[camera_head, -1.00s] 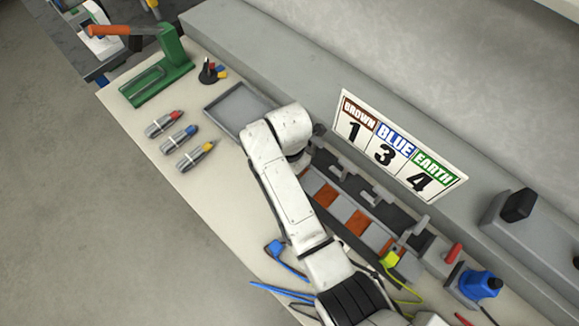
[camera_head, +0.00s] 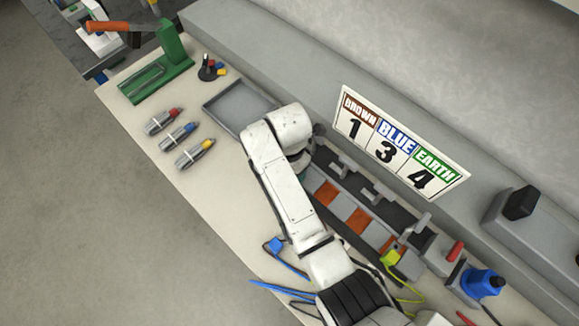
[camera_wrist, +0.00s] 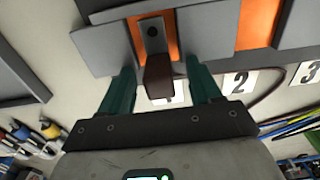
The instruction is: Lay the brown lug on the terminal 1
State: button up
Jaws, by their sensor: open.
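In the wrist view the brown lug (camera_wrist: 160,72) lies between my gripper's (camera_wrist: 162,76) two teal fingers. Its grey metal tongue with a dark hole (camera_wrist: 153,33) points away from me and lies over the orange pad of terminal 1 (camera_wrist: 135,38). The fingers are apart, with a gap on each side of the lug's brown body. That body covers most of a white number label (camera_wrist: 170,99), left of label 2 (camera_wrist: 238,82). In the head view my wrist hides the lug and most of the gripper.
The head view shows more terminals (camera_head: 358,221) running right, a yellow-green lug (camera_head: 390,257) and a blue lug (camera_head: 276,244). A sign (camera_head: 398,145) reads brown 1, blue 3, earth 4.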

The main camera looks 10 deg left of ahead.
notch_tip(320, 180, up, 11)
jog(key=shift+f+b, duration=0.1)
jog(key=shift+b, duration=0.35)
dwell(0.7)
